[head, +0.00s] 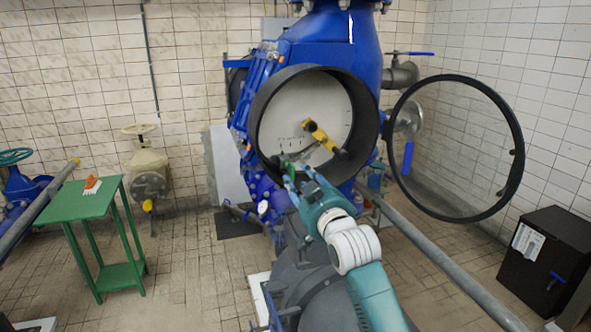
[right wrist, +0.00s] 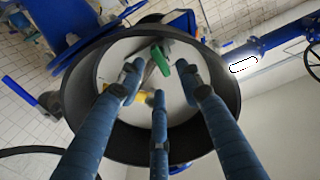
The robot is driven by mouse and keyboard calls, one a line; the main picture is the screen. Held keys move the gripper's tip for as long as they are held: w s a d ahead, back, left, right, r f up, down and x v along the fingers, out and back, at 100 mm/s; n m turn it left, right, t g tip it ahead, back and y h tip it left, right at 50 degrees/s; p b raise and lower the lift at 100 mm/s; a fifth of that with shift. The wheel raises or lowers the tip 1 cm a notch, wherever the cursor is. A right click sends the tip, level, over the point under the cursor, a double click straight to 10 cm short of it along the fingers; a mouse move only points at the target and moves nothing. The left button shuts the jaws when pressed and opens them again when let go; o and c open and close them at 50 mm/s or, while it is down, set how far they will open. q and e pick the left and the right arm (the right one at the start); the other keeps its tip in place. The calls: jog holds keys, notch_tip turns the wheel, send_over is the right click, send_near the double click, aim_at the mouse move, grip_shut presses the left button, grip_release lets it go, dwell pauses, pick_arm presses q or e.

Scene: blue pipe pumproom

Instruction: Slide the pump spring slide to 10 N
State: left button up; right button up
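A large round gauge-like housing (head: 262,103) with a thick black rim sits on the blue pump body. Its pale dial face (head: 300,100) carries small marks along its lower part; I cannot read a 10 N mark. A yellow and black bar (head: 322,138) lies tilted across the dial, and part of it shows in the right wrist view (right wrist: 116,92). A small green piece (right wrist: 160,61) shows at the dial; I cannot tell if it is the spring slide. My right gripper (head: 290,171) is at the dial's lower edge, its three fingers apart, with the green piece just beyond the fingertips. My left gripper is not visible.
The round glass cover (head: 455,150) is swung open to the right. A grey pipe (head: 440,258) runs diagonally below it. A dark cabinet (head: 548,262) stands at the right. A green table (head: 78,203) with an orange-and-white brush stands at the left.

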jog(key=shift+p+x, duration=0.45)
jog(key=shift+x, duration=1.7)
grip_shut()
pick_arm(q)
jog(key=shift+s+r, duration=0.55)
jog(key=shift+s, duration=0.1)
